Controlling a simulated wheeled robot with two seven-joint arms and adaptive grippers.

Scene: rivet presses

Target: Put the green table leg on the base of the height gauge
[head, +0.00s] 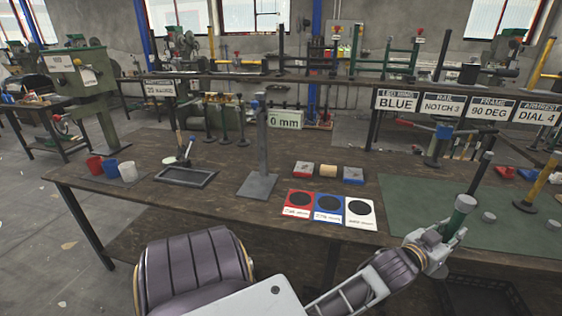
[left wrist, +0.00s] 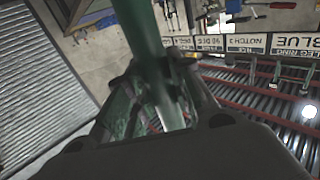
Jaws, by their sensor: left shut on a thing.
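The green table leg (head: 460,217) is in my left gripper (head: 437,246), over the front right of the workbench in the head view. It leans to the upper right, with a pale grey-green end on top. In the left wrist view the green leg (left wrist: 150,45) runs up between the fingers, which are shut on it. The height gauge (head: 262,145) stands mid-bench, left of the gripper, with a flat grey base plate (head: 257,187) and an upright post. The visible part of the base is bare. My right gripper is not in view.
Red, blue and white cups (head: 111,168) and a dark framed tray (head: 186,177) lie left of the gauge. Small blocks (head: 328,170) and coloured cards (head: 328,207) lie to its right. A green mat (head: 415,200) holds grey discs, a dark rod (head: 482,174) and a yellow leg (head: 540,182).

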